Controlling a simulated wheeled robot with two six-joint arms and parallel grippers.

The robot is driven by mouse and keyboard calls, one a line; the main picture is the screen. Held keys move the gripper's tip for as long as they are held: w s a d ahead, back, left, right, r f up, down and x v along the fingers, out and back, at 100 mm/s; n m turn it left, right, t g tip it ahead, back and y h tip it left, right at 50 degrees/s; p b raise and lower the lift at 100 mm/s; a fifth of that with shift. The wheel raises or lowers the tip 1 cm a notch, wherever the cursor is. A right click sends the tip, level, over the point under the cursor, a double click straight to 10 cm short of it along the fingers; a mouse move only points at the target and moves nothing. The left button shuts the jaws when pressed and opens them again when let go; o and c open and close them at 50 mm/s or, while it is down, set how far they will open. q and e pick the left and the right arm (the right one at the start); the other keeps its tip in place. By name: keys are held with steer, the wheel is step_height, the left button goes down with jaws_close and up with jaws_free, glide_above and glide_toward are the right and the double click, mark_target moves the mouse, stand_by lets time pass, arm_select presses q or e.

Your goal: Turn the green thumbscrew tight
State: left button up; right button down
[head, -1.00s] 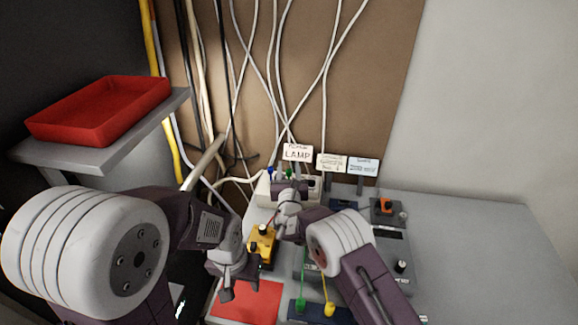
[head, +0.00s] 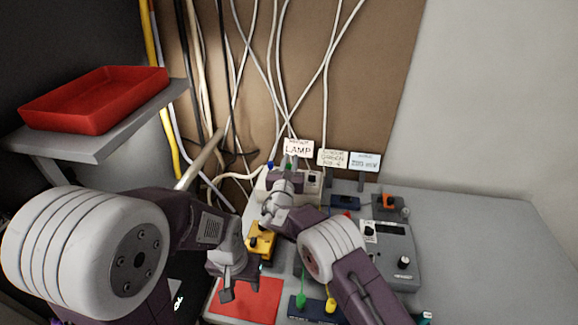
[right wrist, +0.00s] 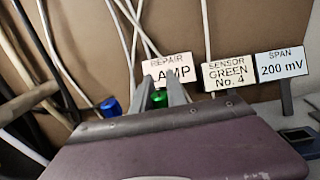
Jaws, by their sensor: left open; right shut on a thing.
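The green thumbscrew (right wrist: 158,98) stands between the two fingers of my right gripper (right wrist: 164,88) in the right wrist view, and the fingers are shut on it. In the head view, the right gripper (head: 289,164) is over the pale box (head: 262,188) at the back of the table, and only a little green shows there. A blue thumbscrew (right wrist: 110,107) stands just left of the green one, free of the fingers. How far the green screw is turned cannot be seen. My left gripper (head: 226,290) is open and empty, above the left edge of the red mat (head: 252,302).
Signs reading REPAIR LAMP (right wrist: 172,68), SENSOR GREEN No. 4 (right wrist: 229,72) and SPAN 200 mV (right wrist: 282,63) stand behind the box. A yellow device (head: 260,240) and a grey meter (head: 398,262) are on the table. A red tray (head: 95,98) sits on the left shelf. The table's right side is clear.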

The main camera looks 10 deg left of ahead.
arm_select(q)
steer(key=shift+f+b, duration=0.3)
steer(key=shift+f, duration=0.35)
arm_select(e)
steer(key=shift+d+m+h, duration=0.15)
steer(key=shift+m+h, duration=0.45)
steer(key=shift+h, duration=0.3)
steer(key=c, duration=1.3)
jaws_free()
